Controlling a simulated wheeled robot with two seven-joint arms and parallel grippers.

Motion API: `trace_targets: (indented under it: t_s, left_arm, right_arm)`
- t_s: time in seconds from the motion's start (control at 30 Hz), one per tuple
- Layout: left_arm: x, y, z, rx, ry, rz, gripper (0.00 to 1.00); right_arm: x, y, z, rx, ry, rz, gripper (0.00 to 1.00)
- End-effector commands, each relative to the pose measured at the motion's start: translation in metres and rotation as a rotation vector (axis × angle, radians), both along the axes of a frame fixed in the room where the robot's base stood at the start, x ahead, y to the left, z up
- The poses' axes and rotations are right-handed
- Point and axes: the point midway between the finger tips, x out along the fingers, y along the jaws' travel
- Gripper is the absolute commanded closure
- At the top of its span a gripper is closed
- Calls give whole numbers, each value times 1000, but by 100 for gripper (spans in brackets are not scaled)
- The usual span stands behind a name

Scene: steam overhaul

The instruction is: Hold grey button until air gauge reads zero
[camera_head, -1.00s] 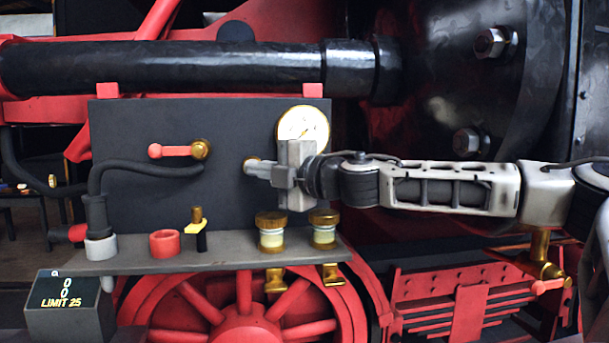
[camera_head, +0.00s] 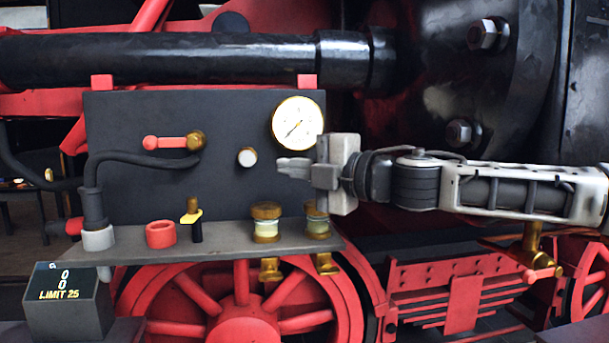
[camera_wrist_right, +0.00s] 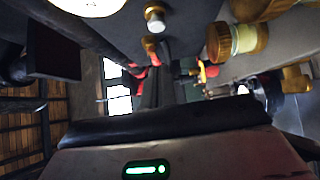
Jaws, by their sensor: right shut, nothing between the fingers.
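The grey button (camera_head: 247,157) is a small pale round knob on the dark upright panel (camera_head: 130,120). It also shows near the top of the right wrist view (camera_wrist_right: 154,18). The air gauge (camera_head: 298,123) is white with a brass rim, above and right of the button. Its needle points to the lower left; the figures are too small to read. My right gripper (camera_head: 281,165) is shut and empty, its tips pointing left. In the head view a gap separates the tips from the button, which they do not cover. My left gripper is out of view.
A red-handled brass valve (camera_head: 170,142) and a dark hose (camera_head: 135,158) are left of the button. The shelf below holds a red ring (camera_head: 160,234), a yellow-and-black piece (camera_head: 194,222) and two brass-capped jars (camera_head: 265,222). A display box (camera_head: 65,300) reads "0 0 LIMIT 25".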

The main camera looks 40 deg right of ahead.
Motion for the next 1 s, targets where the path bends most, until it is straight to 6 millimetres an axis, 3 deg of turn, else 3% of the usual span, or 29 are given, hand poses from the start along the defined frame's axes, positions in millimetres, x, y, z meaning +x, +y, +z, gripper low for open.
trace_targets:
  t_s: [0.27, 1.0]
  left_arm:
    - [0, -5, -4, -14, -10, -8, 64]
    - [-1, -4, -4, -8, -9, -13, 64]
  right_arm:
    - [-19, -5, -1, -3, -2, -2, 100]
    - [-20, -5, 0, 0, 0, -1, 100]
